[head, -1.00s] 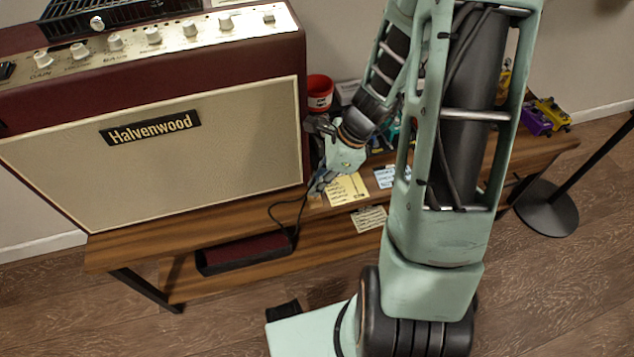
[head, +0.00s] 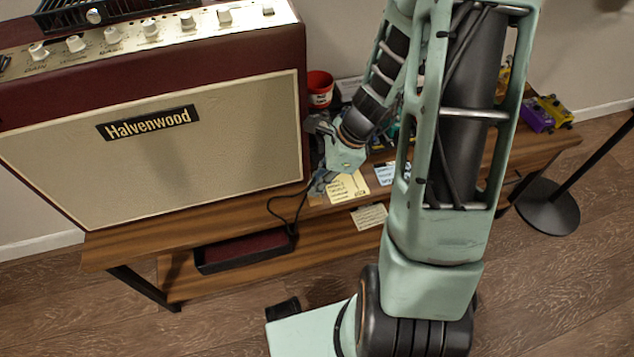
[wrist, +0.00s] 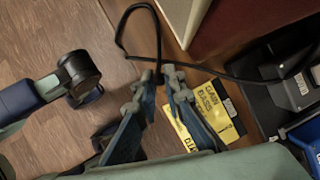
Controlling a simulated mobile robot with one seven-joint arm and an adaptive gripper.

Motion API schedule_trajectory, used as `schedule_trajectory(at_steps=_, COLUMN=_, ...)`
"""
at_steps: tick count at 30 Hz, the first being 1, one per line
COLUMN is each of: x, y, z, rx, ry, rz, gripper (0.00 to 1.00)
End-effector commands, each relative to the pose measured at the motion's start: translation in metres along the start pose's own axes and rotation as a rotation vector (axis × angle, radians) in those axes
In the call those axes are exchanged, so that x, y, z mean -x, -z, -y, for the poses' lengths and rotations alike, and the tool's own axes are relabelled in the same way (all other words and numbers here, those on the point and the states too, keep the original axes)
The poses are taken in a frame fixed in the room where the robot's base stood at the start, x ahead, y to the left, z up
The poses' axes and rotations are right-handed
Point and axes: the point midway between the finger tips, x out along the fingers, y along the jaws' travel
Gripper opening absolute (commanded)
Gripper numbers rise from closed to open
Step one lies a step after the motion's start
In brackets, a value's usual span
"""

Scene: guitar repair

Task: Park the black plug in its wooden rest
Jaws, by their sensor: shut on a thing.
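My gripper (head: 320,185) is at the bench's front edge, just right of the amplifier's lower corner. In the wrist view its two fingertips (wrist: 158,78) are close together, shut on the end of a black cable (wrist: 122,38). The black plug is mostly hidden between the fingers, and I cannot make out its shape. The cable (head: 270,208) loops out from the fingertips past the bench edge. I cannot pick out the wooden rest in either view; my arm and gripper cover part of the bench.
The cream-fronted amplifier (head: 200,165) fills the bench's left side. Yellow notes (wrist: 208,112) lie beside my fingers. A red cup (head: 320,88) and purple pedal (head: 536,117) stand further back. A red-lined tray (head: 245,250) is on the lower shelf. A round stand base (head: 540,208) is on the floor.

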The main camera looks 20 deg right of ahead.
Motion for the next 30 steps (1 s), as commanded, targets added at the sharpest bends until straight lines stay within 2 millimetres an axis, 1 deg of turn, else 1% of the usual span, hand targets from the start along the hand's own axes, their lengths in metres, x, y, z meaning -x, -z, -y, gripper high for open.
schedule_trajectory(at_steps=16, x=-0.0099, y=0.0041, z=0.0001, rx=0.0, ry=0.0, rz=0.0, gripper=0.0)
schedule_trajectory(at_steps=22, x=-0.0089, y=0.0037, z=0.0001, rx=0.0, ry=0.0, rz=0.0, gripper=0.0)
schedule_trajectory(at_steps=23, x=-0.0089, y=0.0037, z=0.0001, rx=0.0, ry=0.0, rz=0.0, gripper=0.12)
schedule_trajectory(at_steps=24, x=-0.0089, y=0.0037, z=0.0001, rx=0.0, ry=0.0, rz=0.0, gripper=0.16)
schedule_trajectory(at_steps=28, x=-0.0089, y=0.0037, z=0.0001, rx=0.0, ry=0.0, rz=0.0, gripper=0.3)
schedule_trajectory(at_steps=30, x=-0.0089, y=0.0037, z=0.0001, rx=0.0, ry=0.0, rz=0.0, gripper=0.3)
